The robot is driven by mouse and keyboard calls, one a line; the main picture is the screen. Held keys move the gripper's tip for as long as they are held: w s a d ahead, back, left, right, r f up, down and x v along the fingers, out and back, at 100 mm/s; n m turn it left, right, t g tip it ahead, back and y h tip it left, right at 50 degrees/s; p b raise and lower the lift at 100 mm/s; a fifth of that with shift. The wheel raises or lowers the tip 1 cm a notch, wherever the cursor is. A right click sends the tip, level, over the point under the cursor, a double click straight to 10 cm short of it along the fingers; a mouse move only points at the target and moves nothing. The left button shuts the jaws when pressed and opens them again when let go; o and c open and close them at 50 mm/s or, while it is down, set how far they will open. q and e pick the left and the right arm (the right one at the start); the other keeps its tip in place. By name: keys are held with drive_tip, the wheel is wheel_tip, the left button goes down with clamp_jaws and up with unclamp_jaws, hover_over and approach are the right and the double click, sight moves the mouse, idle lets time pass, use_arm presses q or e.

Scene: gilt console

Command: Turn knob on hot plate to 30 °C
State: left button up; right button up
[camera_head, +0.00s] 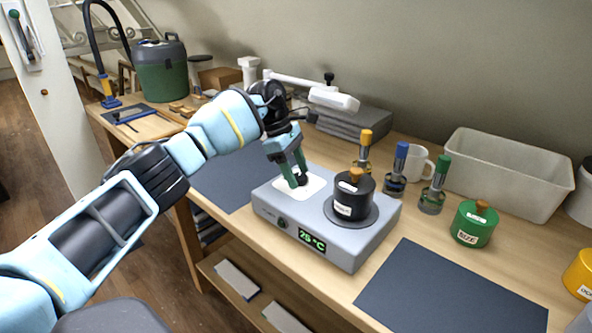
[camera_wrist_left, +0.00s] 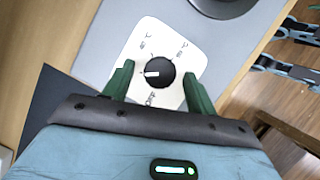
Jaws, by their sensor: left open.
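The grey hot plate (camera_head: 340,238) stands on the wooden bench. Its green front display (camera_head: 312,239) reads in °C, with digits that look like 25. The black round knob (camera_wrist_left: 160,72) sits on a white marked label (camera_wrist_left: 140,43) on its top; its pale pointer line faces left in the wrist view. My left gripper (camera_head: 297,181) points down over the label, and its green fingers (camera_wrist_left: 160,78) stand apart on either side of the knob, with gaps visible. In the head view the fingers partly hide the knob. My right gripper is in neither view.
A black labelled pot (camera_head: 352,198) stands on the hot plate's round heating disc, right of the gripper. Coloured-handled tools (camera_head: 397,172), a white mug (camera_head: 418,163) and a green pot (camera_head: 474,224) stand further right. A dark mat (camera_head: 450,290) lies bare in front.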

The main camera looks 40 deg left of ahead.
use_arm(q)
drive_tip(key=v, duration=0.7)
drive_tip(key=shift+r, duration=0.35)
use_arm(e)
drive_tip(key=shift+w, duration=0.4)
use_arm(q)
drive_tip(key=shift+a, duration=0.1)
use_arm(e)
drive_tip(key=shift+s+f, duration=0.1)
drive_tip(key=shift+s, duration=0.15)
